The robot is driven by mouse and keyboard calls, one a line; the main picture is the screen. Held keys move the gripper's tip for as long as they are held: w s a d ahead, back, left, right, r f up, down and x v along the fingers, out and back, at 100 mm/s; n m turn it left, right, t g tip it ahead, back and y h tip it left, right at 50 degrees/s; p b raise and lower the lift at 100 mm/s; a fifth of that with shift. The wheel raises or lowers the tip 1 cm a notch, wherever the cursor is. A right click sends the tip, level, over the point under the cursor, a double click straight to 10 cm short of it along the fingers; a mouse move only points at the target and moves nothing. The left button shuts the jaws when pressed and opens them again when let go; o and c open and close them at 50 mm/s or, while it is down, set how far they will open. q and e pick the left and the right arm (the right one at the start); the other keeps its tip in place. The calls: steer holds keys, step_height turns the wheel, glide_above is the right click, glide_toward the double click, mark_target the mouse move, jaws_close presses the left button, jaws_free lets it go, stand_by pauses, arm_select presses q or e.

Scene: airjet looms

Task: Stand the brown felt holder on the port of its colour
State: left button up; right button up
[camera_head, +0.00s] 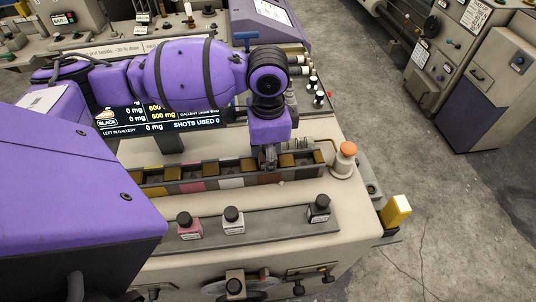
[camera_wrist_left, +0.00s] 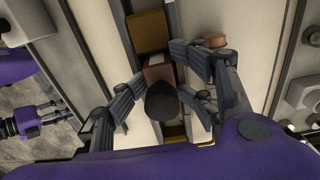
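My left gripper (camera_head: 268,160) points down over the row of coloured ports, at the brown-fronted port (camera_head: 269,178). In the left wrist view, the brown felt holder (camera_wrist_left: 158,73), with a dark round cap (camera_wrist_left: 162,101) and a pale label, stands between the fingertips of my left gripper (camera_wrist_left: 160,72). The fingers lie close on both sides of it and look shut on it; any small gap is hard to judge. The holder's foot is hidden, so I cannot tell whether it touches the port. In the head view, the fingers hide the holder.
Pink (camera_head: 189,227), white (camera_head: 233,221) and dark (camera_head: 319,209) capped holders stand on the front rail. An orange-topped post (camera_head: 345,158) is at the right end of the port row. A yellow-and-white block (camera_head: 396,211) sits beyond the machine's right edge. A display is partly behind my arm.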

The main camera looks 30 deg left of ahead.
arm_select(q)
steer(key=shift+s+f, duration=0.15)
steer(key=shift+s, duration=0.05)
steer(key=shift+r, duration=0.35)
steer(key=r, duration=0.7)
steer(key=r+p, duration=0.1)
steer(key=r, duration=0.3)
steer(key=shift+w+r, duration=0.25)
steer(key=shift+r, duration=0.7)
